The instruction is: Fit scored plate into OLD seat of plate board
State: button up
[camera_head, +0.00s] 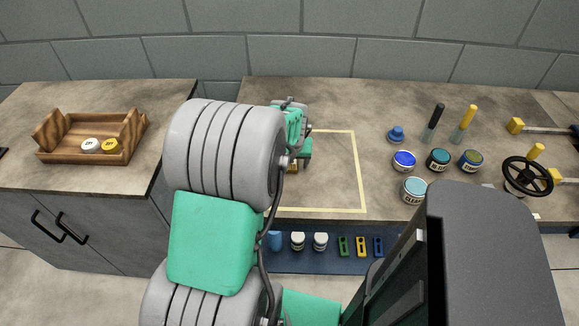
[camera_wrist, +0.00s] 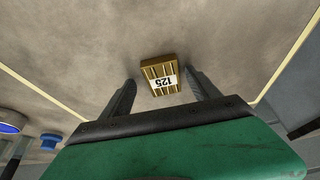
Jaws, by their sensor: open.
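My gripper (camera_wrist: 160,82) is open, with one finger on each side of the block's near end and gaps between. In the head view a bit of the brass block (camera_head: 292,167) shows below my gripper (camera_head: 299,162); my arm hides much of that spot. I cannot make out a plate board or an OLD seat in either view.
A pale yellow outline (camera_head: 358,170) marks the worktop around the gripper. Several jars (camera_head: 438,160), brushes and a black handwheel (camera_head: 527,176) stand to the right. A wooden tray (camera_head: 75,155) with two round pieces is at left. A blue strip (camera_head: 335,266) holds pots and slotted pieces in front.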

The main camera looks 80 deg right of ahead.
jog(key=shift+c, duration=0.4)
grip_shut()
dwell(0.4)
jog(key=shift+d+r, duration=0.1)
